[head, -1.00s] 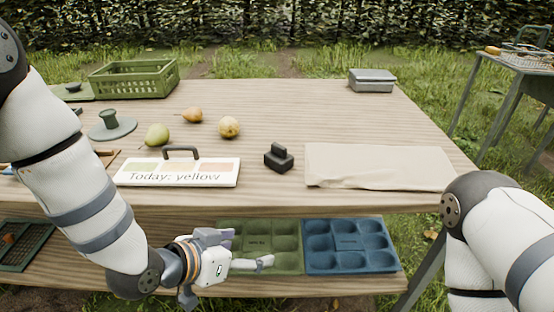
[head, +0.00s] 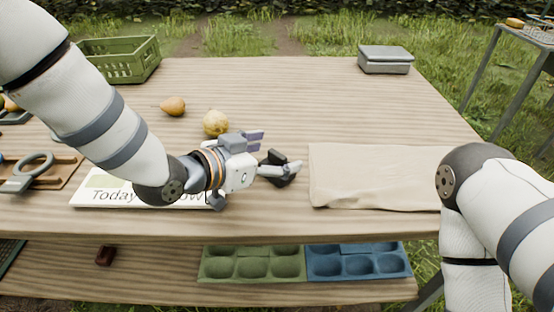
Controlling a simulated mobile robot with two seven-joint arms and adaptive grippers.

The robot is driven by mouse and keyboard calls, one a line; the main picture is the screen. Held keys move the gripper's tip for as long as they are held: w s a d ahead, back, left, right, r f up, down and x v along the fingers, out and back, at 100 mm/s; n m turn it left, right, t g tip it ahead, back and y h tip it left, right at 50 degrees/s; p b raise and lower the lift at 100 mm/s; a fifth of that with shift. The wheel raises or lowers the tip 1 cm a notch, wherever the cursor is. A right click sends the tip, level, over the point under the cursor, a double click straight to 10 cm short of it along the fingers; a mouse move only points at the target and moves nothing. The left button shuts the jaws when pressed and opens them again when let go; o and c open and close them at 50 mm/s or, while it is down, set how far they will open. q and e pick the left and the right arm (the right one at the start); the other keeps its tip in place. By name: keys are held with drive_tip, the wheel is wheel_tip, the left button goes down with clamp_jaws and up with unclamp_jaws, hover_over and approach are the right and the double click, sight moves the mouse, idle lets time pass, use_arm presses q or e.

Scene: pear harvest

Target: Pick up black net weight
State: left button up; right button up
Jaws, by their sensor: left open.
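The black net weight (head: 282,173) is a small dark block with a raised grip, standing on the wooden table (head: 320,103) left of the beige cloth. My left gripper (head: 268,152) is open, with its fingers pointing right. One finger is behind the weight and the other overlaps part of it in the head view. I cannot tell whether the fingers touch it. My right arm comes in at the right edge, but its gripper is out of view.
The beige cloth (head: 375,177) lies right of the weight. Two pears (head: 216,122) (head: 173,106) lie behind my left arm. A sign (head: 115,195) is partly hidden under it. A grey box (head: 385,60) and a green crate (head: 122,60) stand at the back. Green (head: 252,264) and blue (head: 358,262) trays sit below.

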sight(280, 153)
use_arm(q)
drive_tip(key=x, duration=0.5)
drive_tip(key=shift+s+f+b, duration=0.1)
drive_tip(key=shift+f+b, duration=0.05)
drive_tip(key=shift+b, duration=0.2)
drive_tip(key=shift+c, duration=0.3)
clamp_jaws()
